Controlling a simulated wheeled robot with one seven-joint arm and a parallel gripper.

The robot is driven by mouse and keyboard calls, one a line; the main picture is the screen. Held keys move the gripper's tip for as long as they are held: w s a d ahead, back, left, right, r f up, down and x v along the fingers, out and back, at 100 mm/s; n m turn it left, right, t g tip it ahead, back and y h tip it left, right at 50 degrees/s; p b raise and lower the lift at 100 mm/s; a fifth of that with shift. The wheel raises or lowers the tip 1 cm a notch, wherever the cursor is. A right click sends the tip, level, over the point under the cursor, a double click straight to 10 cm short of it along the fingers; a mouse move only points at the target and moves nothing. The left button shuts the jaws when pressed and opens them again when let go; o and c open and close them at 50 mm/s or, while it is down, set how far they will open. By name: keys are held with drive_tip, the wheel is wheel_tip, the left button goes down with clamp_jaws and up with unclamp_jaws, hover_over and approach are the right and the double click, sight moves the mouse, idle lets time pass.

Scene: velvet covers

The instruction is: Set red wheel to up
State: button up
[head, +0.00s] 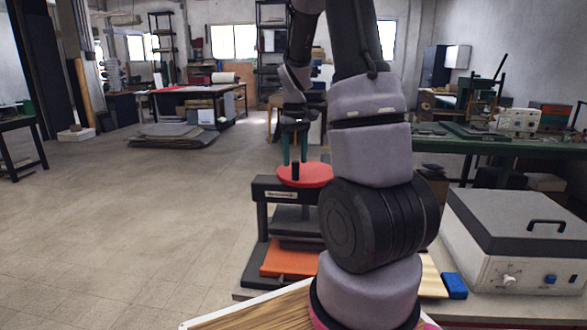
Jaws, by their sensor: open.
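The red wheel (316,176) lies flat on top of a dark press-like frame (268,192), just left of my arm in the head view. A short black knob (295,171) stands up from its left part. My gripper (295,162) points down with its two greenish fingers open, one to each side of the knob as seen here. I cannot tell whether the fingers touch the knob or stand in front of or behind it. My arm hides the right side of the frame and perhaps the wheel's right edge.
An orange plate (289,259) lies low in the press. A grey-white box with a black handle (517,245) and a blue block (455,285) stand to the right. A green bench (470,140) holds machines behind. The floor at left (120,230) is clear.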

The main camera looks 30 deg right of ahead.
sight(295, 179)
drive_tip(key=shift+f, duration=1.95)
clamp_jaws()
drive_tip(key=shift+r, duration=0.1)
